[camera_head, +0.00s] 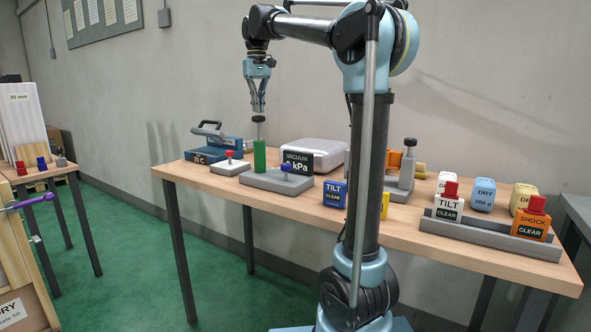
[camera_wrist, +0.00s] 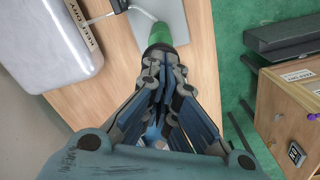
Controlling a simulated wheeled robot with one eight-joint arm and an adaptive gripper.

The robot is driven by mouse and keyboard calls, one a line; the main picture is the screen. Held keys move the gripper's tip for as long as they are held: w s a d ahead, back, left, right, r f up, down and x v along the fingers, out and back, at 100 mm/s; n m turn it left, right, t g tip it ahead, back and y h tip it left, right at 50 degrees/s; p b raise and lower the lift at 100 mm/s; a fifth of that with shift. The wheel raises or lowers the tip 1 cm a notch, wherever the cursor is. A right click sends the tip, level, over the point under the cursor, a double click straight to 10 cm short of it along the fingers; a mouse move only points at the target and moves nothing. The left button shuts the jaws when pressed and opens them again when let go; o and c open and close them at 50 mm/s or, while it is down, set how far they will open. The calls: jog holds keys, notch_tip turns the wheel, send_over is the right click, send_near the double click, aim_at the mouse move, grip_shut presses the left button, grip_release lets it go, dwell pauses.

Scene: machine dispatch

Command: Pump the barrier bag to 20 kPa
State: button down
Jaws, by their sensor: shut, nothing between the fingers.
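The green pump cylinder (camera_head: 259,155) stands upright on a grey base plate (camera_head: 262,182), with a dark handle (camera_head: 258,118) on top. A blue knob (camera_head: 285,167) sits on the same plate. The black vacuum display (camera_head: 298,160) reads "VACUUM kPa"; its number is hidden or unreadable. A pale rounded package (camera_head: 318,148), probably the barrier bag, lies behind; it shows in the wrist view (camera_wrist: 55,40) by a "KEEP DRY" label. My gripper (camera_head: 258,108) is shut and empty, pointing down just over the handle. I cannot tell whether it touches. The wrist view shows its fingers (camera_wrist: 165,75) below the green cylinder (camera_wrist: 163,20).
A grey clamp (camera_head: 406,175) and a rack of labelled blocks (camera_head: 490,236) stand farther right.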

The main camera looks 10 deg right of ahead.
jog(key=shift+f, duration=1.7)
jog(key=shift+r, duration=2.05)
jog(key=shift+f, duration=1.9)
jog(key=shift+r, duration=3.4)
